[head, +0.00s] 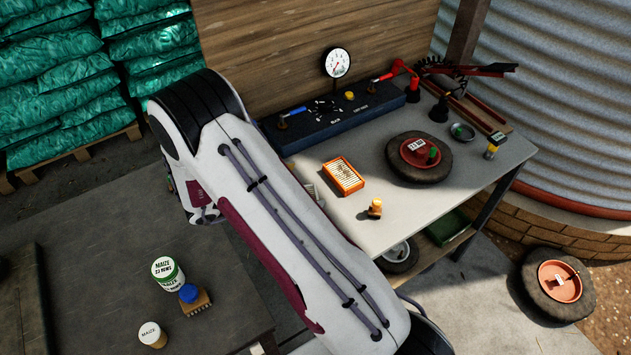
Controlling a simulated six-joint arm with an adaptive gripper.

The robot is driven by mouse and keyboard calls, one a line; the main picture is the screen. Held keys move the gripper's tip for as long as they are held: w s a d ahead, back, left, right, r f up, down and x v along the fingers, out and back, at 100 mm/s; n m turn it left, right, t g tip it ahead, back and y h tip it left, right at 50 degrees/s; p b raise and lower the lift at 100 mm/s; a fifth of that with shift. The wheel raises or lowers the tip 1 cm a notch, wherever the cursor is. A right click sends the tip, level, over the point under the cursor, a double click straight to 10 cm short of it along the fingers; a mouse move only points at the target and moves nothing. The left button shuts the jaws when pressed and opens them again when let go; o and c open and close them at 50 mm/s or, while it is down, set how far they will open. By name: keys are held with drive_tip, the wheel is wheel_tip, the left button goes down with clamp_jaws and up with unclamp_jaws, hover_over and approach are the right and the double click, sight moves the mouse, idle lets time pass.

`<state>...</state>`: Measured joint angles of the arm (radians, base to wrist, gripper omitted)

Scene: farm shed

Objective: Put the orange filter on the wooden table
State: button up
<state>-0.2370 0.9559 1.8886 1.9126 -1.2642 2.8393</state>
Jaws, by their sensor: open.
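The orange filter (343,176) is a flat rectangular frame with a pale pleated face. It lies on the light-topped workbench, just right of my arm. A dark table (95,235) stands at the left; it is the likely wooden table, though its material is hard to tell. My arm crosses the middle of the head view, and its wrist bends down over the right side of the dark table. My gripper is hidden behind the arm, so nothing can be seen between its fingers.
On the workbench (440,215) are a blue gauge block (340,115), a wheel (419,158), a small brass fitting (375,208) and red tools. The dark table holds a maize tin (167,272), a brush (193,299) and a small jar (152,335). Its left-middle is clear.

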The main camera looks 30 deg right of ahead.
drive_tip(key=shift+v, duration=1.6)
